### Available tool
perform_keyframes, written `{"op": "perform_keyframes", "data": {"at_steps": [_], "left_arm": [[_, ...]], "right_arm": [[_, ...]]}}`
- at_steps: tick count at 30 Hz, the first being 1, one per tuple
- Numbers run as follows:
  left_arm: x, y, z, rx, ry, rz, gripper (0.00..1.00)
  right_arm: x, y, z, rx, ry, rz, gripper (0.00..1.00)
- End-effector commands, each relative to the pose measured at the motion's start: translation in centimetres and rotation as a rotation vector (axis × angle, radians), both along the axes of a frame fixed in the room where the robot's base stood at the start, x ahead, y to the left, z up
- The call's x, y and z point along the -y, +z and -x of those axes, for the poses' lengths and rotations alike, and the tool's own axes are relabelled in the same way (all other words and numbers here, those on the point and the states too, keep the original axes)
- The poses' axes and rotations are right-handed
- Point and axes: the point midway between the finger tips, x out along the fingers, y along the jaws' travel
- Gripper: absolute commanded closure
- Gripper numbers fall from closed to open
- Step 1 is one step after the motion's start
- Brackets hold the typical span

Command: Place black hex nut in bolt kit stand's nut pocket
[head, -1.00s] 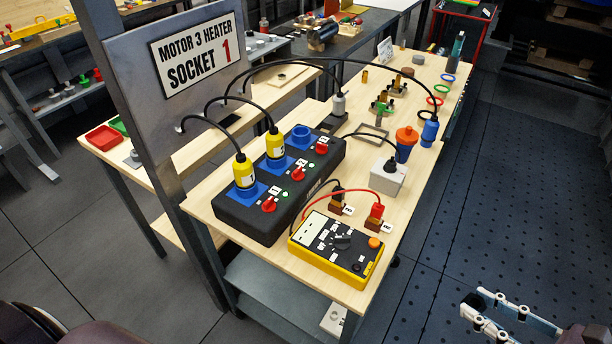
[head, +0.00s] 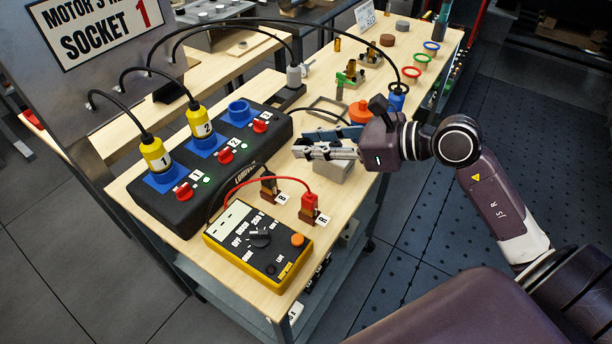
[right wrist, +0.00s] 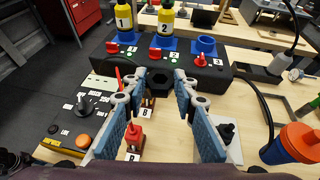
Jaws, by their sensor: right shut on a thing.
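The black hex nut (right wrist: 160,79) shows in the right wrist view, held between the fingertips of my right gripper (right wrist: 161,80). In the head view my right gripper (head: 301,145) is over the table, beside the black socket box and above the multimeter's far side; the nut cannot be made out there. The bolt kit stand cannot be identified for sure. Small brown stands with brass and green parts (head: 350,76) stand farther back on the table, and no nut pocket can be made out. My left gripper is not in view.
The black socket box (head: 262,122) with yellow plugs, the yellow multimeter (head: 262,262) and the red probe plug (head: 309,202) crowd the near table. A light grey box (head: 335,170) lies under my right gripper. Black cables arch overhead.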

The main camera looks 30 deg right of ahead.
Motion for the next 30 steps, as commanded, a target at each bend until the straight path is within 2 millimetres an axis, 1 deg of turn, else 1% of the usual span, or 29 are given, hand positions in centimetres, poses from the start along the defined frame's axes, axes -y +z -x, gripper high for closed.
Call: {"op": "perform_keyframes", "data": {"at_steps": [1, 2, 4, 7, 10, 11, 13, 16, 21, 24, 27, 30], "left_arm": [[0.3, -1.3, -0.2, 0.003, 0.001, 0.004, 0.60], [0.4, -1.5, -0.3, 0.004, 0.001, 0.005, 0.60], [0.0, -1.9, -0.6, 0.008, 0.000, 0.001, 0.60], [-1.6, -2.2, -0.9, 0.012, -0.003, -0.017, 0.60], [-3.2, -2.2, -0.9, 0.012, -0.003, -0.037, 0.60], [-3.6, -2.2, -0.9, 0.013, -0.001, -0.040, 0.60], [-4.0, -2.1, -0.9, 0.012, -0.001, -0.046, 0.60], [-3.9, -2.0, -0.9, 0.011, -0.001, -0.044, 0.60], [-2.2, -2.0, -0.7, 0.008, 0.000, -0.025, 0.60], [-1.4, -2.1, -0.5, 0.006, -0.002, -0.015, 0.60], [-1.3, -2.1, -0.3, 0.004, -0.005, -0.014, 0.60], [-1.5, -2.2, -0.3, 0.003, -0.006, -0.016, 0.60]], "right_arm": [[0.6, 0.5, -1.0, 0.014, -0.038, 0.001, 1.00], [1.0, 0.9, -1.4, 0.012, -0.062, 0.002, 1.00], [1.8, 1.8, -2.3, 0.008, -0.109, 0.002, 1.00], [2.5, 2.7, -2.9, 0.002, -0.153, 0.001, 1.00], [2.8, 2.3, -3.2, -0.005, -0.172, -0.003, 1.00], [2.8, 1.8, -3.2, -0.008, -0.174, -0.003, 1.00], [2.8, 0.3, -3.1, -0.013, -0.175, -0.006, 1.00], [2.8, -2.4, -3.1, -0.014, -0.176, -0.008, 1.00], [2.7, -7.0, -3.1, -0.014, -0.174, -0.007, 1.00], [2.7, -9.4, -3.1, -0.011, -0.175, -0.006, 1.00], [2.7, -11.3, -3.1, -0.009, -0.174, -0.004, 1.00], [2.7, -12.3, -3.1, -0.006, -0.173, -0.003, 1.00]]}}
